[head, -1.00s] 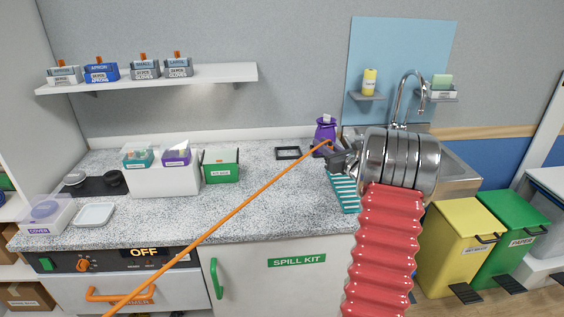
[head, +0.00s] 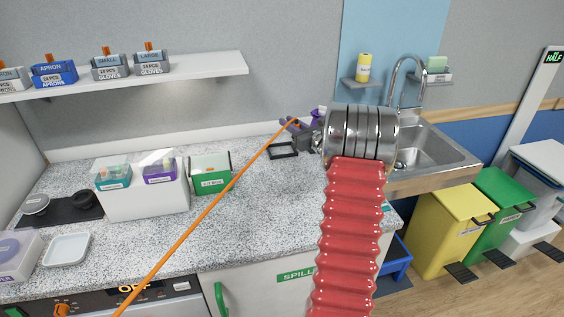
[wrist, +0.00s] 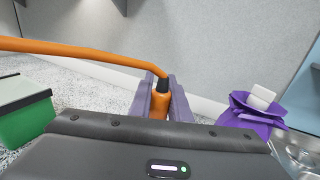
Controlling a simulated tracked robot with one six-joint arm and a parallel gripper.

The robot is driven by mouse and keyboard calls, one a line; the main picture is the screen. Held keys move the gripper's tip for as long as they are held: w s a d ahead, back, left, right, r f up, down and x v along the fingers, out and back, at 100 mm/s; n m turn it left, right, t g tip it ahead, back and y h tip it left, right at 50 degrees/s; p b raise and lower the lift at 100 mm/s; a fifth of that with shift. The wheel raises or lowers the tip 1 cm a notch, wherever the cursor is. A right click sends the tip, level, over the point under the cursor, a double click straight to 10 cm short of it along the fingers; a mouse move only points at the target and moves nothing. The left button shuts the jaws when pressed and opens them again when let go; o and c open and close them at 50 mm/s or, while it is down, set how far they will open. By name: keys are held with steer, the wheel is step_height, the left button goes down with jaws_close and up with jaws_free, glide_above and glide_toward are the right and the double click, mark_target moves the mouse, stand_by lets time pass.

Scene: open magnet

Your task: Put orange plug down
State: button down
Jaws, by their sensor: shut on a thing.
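My gripper (head: 296,127) is over the back of the speckled counter (head: 130,232), left of the sink. In the wrist view my gripper (wrist: 160,92) is shut on the orange plug (wrist: 160,104), which sits between its two purple-grey fingers. A black collar and an orange cable (wrist: 80,52) lead from the plug to the left. In the head view the cable (head: 215,205) runs taut down to the lower left. The plug itself is too small to make out in the head view.
A black square frame (head: 283,151) lies on the counter below my gripper. A green box (head: 211,178) stands to its left, and a purple bag (wrist: 252,112) is at the right in the wrist view. The sink (head: 432,152) is at the right. Bare counter lies in front.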

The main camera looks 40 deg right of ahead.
steer(key=shift+w, duration=0.55)
steer(key=shift+w+a, duration=0.1)
steer(key=shift+f, duration=3.05)
steer(key=shift+f, duration=1.9)
steer(key=c, duration=1.7)
jaws_free()
steer(key=shift+o, duration=0.2)
